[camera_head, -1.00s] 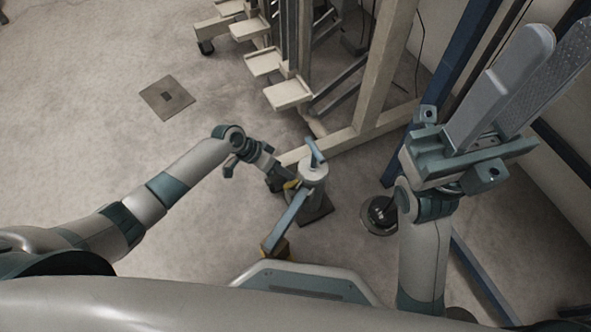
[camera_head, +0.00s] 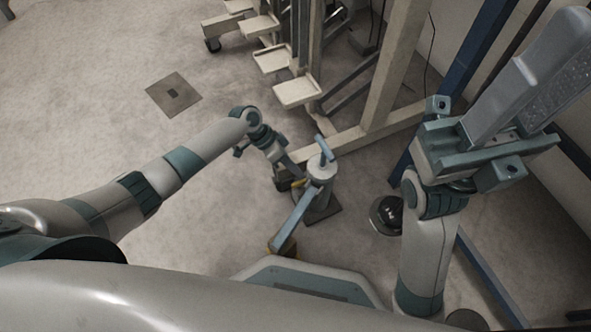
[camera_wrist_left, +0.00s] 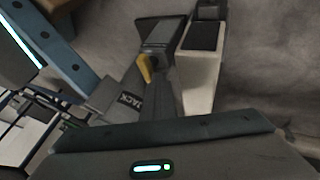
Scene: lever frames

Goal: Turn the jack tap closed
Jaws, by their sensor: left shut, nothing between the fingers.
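The jack (camera_head: 322,178) is a grey upright cylinder with a blue bar on top, a long blue-grey lever toward me and a dark base plate. Its small yellow tap (camera_head: 299,184) is on its left side.
A cream steel frame (camera_head: 350,143) stands just behind the jack, with pale stepped plates (camera_head: 297,92) at its left. A round dark object (camera_head: 387,214) lies to the jack's right. The floor at the left is clear around a flat square plate (camera_head: 174,94).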

